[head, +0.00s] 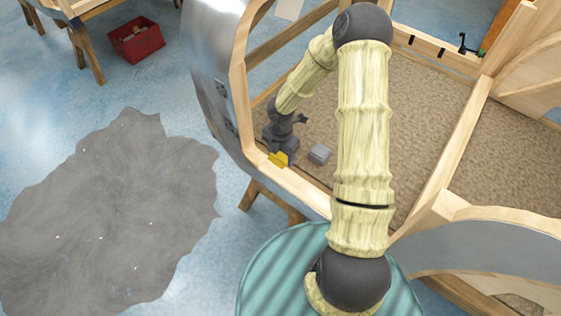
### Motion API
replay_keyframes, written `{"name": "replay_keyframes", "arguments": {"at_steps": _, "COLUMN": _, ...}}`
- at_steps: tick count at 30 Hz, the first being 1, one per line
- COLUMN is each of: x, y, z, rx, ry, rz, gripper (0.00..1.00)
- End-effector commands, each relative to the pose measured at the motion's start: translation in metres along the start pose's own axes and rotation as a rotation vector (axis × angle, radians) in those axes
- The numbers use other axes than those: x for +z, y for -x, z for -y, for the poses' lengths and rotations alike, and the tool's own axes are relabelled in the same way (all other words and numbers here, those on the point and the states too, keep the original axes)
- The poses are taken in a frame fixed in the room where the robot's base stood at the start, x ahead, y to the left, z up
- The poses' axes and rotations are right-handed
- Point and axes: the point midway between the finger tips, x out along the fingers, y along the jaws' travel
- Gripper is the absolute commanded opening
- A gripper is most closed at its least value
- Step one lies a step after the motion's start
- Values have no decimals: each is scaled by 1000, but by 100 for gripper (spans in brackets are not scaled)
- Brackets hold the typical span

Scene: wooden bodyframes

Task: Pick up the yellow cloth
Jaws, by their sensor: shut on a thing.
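The yellow cloth (278,159) shows as a small yellow patch at the near left edge of the wooden frame's brown floor. My gripper (282,153) is right at it, pointing down, and is shut on it. The fingers are dark and small in the head view, and they hide part of the cloth. I cannot tell whether the cloth still touches the surface below.
A small grey block (319,154) lies just right of my gripper. Wooden rails and a curved metal panel (212,60) border the brown floor (420,120). A red bin (136,40) stands on the blue floor at the upper left.

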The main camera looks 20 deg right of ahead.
Motion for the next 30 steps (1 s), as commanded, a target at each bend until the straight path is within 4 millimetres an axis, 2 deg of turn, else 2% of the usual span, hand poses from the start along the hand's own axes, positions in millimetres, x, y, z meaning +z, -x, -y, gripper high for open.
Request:
{"name": "replay_keyframes", "arguments": {"at_steps": 4, "x": 0, "y": 12, "z": 0, "rx": -1, "ry": 0, "rz": 0, "gripper": 36}}
{"name": "replay_keyframes", "arguments": {"at_steps": 19, "x": 0, "y": 13, "z": 0, "rx": -1, "ry": 1, "rz": 0, "gripper": 36}}
{"name": "replay_keyframes", "arguments": {"at_steps": 20, "x": 0, "y": 13, "z": 0, "rx": -1, "ry": 1, "rz": 0, "gripper": 57}}
{"name": "replay_keyframes", "arguments": {"at_steps": 22, "x": 0, "y": 13, "z": 0, "rx": -1, "ry": 0, "rz": 0, "gripper": 43}}
{"name": "replay_keyframes", "arguments": {"at_steps": 30, "x": -1, "y": 10, "z": 0, "rx": -2, "ry": -73, "rz": -3, "gripper": 43}}
